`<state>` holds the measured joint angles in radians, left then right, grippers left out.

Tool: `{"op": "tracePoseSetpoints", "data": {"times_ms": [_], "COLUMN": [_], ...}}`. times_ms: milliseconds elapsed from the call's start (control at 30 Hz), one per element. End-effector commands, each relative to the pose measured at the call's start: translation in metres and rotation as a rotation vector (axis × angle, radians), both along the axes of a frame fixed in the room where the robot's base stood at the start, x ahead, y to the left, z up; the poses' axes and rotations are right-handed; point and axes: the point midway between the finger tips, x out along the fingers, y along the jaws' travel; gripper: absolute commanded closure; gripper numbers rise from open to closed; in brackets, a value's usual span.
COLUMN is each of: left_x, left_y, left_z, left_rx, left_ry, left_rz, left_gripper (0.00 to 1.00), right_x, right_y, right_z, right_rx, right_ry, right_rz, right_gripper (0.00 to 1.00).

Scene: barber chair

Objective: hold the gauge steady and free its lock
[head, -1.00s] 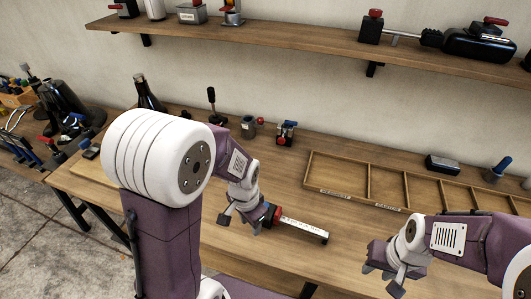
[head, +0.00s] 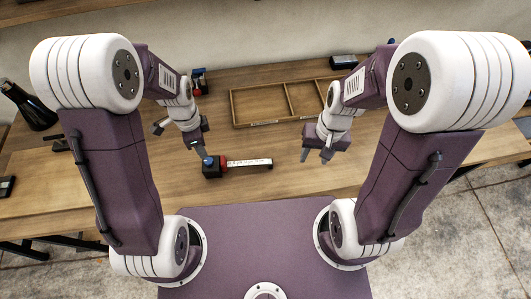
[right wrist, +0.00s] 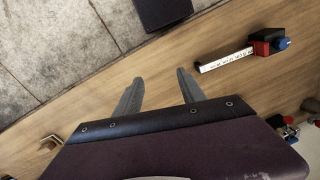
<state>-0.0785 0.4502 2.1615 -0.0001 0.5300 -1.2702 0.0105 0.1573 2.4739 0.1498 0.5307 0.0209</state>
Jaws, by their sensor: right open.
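The gauge (head: 247,163) lies flat on the wooden bench, with a white marked scale pointing right from a dark block with a red part. A blue knob (head: 208,161) sits at the block's left. The gauge also shows in the right wrist view (right wrist: 226,61), its knob (right wrist: 283,43) at the far end. My left gripper (head: 198,149) hangs just behind and above the knob; its fingers overlap in view, and contact cannot be told. My right gripper (head: 316,156) is open and empty, to the right of the scale's free end; it also shows in the right wrist view (right wrist: 160,95).
A divided wooden tray (head: 258,123) lies behind the gauge. A small device with a blue top (head: 199,82) stands at the back left, a dark bottle (head: 28,107) farther left. The bench (head: 255,185) is clear around the gauge.

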Motion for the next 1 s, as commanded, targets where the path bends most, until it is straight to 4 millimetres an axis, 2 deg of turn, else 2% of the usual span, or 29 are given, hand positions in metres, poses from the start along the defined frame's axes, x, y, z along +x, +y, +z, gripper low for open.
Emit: {"op": "tracePoseSetpoints", "data": {"times_ms": [267, 400, 600, 800, 1000], "left_x": [0.000, 0.000, 0.000, 0.000, 0.000], "left_y": [0.000, 0.000, 0.000, 0.000, 0.000], "left_z": [0.000, 0.000, 0.000, 0.000, 0.000], "left_rx": [0.000, 0.000, 0.000, 0.000, 0.000], "left_ry": [0.000, 0.000, 0.000, 0.000, 0.000], "left_rz": [0.001, 0.001, 0.001, 0.002, 0.001], "left_gripper": [0.64, 0.64, 0.64, 0.64, 0.64], "right_x": [0.014, 0.033, 0.065, 0.082, 0.084], "right_y": [0.045, 0.072, 0.095, 0.100, 0.102], "right_z": [-0.068, -0.102, -0.145, -0.166, -0.169], "right_rx": [0.299, 0.491, 0.750, 0.887, 0.904], "right_ry": [0.432, 0.620, 0.789, 0.848, 0.854], "right_rz": [-0.497, -0.748, -1.043, -1.181, -1.197], "right_gripper": [0.53, 0.53, 0.53, 0.53, 0.53]}}
